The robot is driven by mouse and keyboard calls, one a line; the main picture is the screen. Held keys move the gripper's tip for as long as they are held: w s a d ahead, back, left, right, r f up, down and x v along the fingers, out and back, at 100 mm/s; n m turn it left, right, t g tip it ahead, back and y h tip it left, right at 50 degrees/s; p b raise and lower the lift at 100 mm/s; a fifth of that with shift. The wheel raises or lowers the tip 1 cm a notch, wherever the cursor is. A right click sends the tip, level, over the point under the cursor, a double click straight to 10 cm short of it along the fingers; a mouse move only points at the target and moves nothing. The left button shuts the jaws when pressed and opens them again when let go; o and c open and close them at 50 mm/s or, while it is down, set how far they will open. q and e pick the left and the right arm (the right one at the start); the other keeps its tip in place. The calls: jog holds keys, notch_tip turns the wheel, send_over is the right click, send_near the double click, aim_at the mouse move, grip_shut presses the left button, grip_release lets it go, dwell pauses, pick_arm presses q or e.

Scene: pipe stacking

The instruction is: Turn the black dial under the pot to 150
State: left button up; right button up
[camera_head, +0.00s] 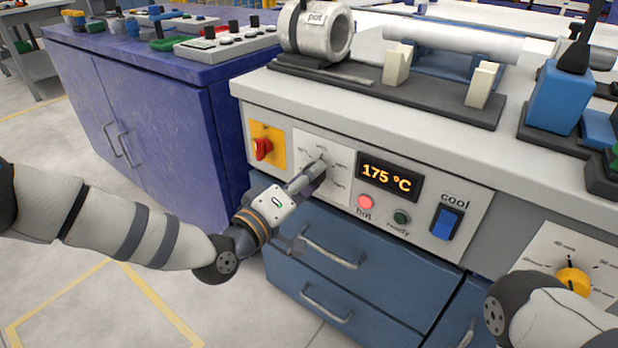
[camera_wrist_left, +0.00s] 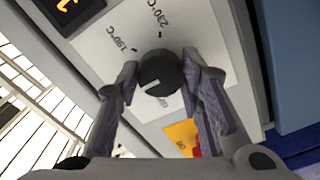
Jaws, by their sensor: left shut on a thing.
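The black dial (camera_wrist_left: 160,72) sits on a white scale panel and shows between my left fingers in the left wrist view. A white mark on its face points to the lower left of that picture. My left gripper (camera_head: 317,166) is shut on the dial, one finger on each side, and mostly hides it in the head view. The display (camera_head: 389,178) beside it reads 175 °C. The grey pot (camera_head: 316,27), labelled "pot", lies above on the bench top. My right arm shows at the lower right of the head view, but its gripper is out of view.
A red switch on a yellow plate (camera_head: 267,146) is just left of the dial. A lit red "hot" lamp (camera_head: 365,203), a dark green "ready" lamp (camera_head: 401,217) and a blue "cool" switch (camera_head: 445,221) are to the right. A yellow knob (camera_head: 573,281) is farther right. Blue drawers stand below.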

pick_arm(q)
jog(key=o, duration=1.2)
jog(key=shift+c, duration=0.2)
jog(key=v, duration=1.2)
